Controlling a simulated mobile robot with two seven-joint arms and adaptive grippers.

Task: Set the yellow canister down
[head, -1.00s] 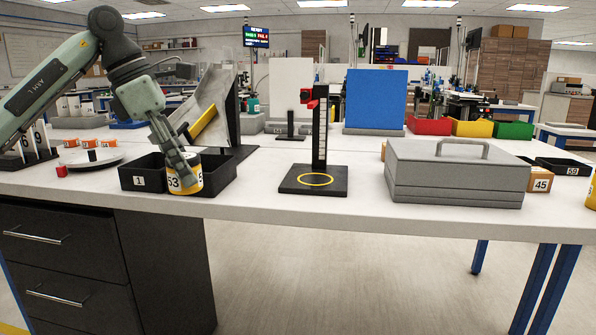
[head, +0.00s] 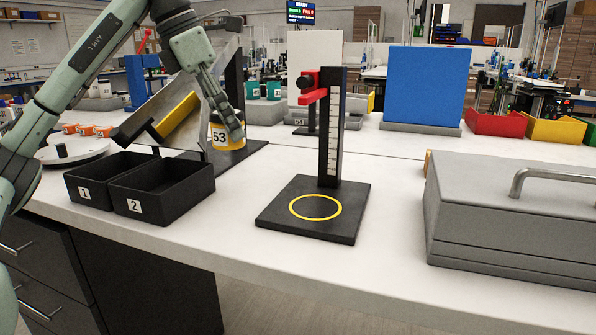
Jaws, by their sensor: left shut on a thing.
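The yellow canister (head: 222,141), with a white band marked 53, is in my left gripper (head: 228,120). The gripper points down and its fingers are closed around the canister. The ring is empty. My right gripper is not in view.
Black bin 1 (head: 92,183) adjoins bin 2, and both look empty. A grey metal case (head: 505,215) with a handle fills the right side. A blue panel (head: 427,86) stands behind. The white table (head: 390,190) is clear between stand and case.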

